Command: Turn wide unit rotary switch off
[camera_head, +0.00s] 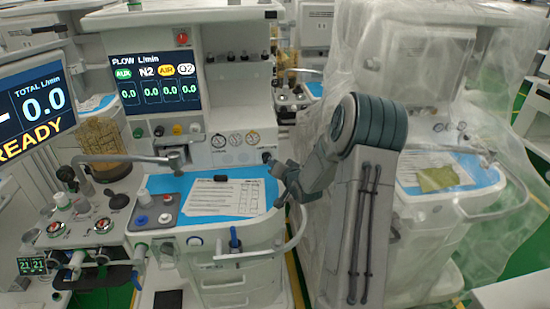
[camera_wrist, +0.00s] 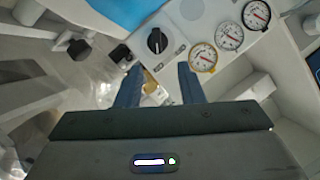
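In the wrist view, a black rotary switch (camera_wrist: 156,40) with a white pointer mark sits on a pale panel beside a row of round gauges. My gripper (camera_wrist: 158,75) is open, with its two blue fingers apart and nothing visibly between them. The fingertips point toward the switch, which shows just beyond the gap; I see no contact. In the head view, my gripper (camera_head: 283,172) is at the right end of the middle cart's gauge panel (camera_head: 225,149). It is small there, and the switch cannot be made out surely beside it.
Three gauges (camera_wrist: 230,36) line the panel right of the switch. Other black fittings (camera_wrist: 79,48) lie to its left. In the head view, a worktop with a paper sheet (camera_head: 224,195) lies left of my gripper. A plastic-draped cart (camera_head: 440,160) stands to the right.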

